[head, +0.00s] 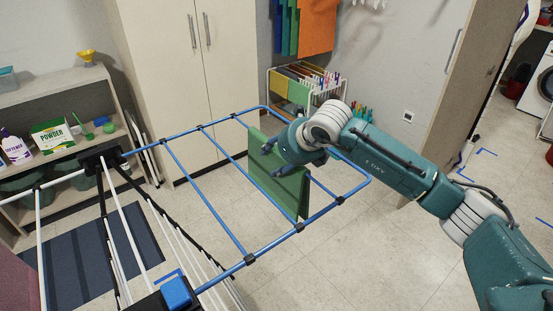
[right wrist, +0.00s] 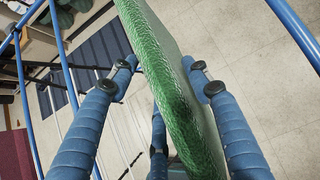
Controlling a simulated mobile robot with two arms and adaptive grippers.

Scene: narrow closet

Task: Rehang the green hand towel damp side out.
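The green hand towel (head: 288,187) hangs over a blue bar of the drying rack (head: 220,125) in the head view. My right gripper (head: 272,160) reaches in from the right at the towel's upper part. In the right wrist view the towel (right wrist: 170,90) runs edge-on between the spread fingers of my right gripper (right wrist: 160,72). A gap shows beside the left finger; whether the right finger touches the cloth is unclear. A darker patch shows on the towel edge there, but I cannot tell which side is damp. My left gripper is not in view.
A shelf (head: 60,78) with a powder box (head: 52,134) and a softener bottle (head: 15,147) stands at the left. A tall cabinet (head: 165,60) is behind the rack. A smaller rack (head: 300,85) with cloths stands at the back wall.

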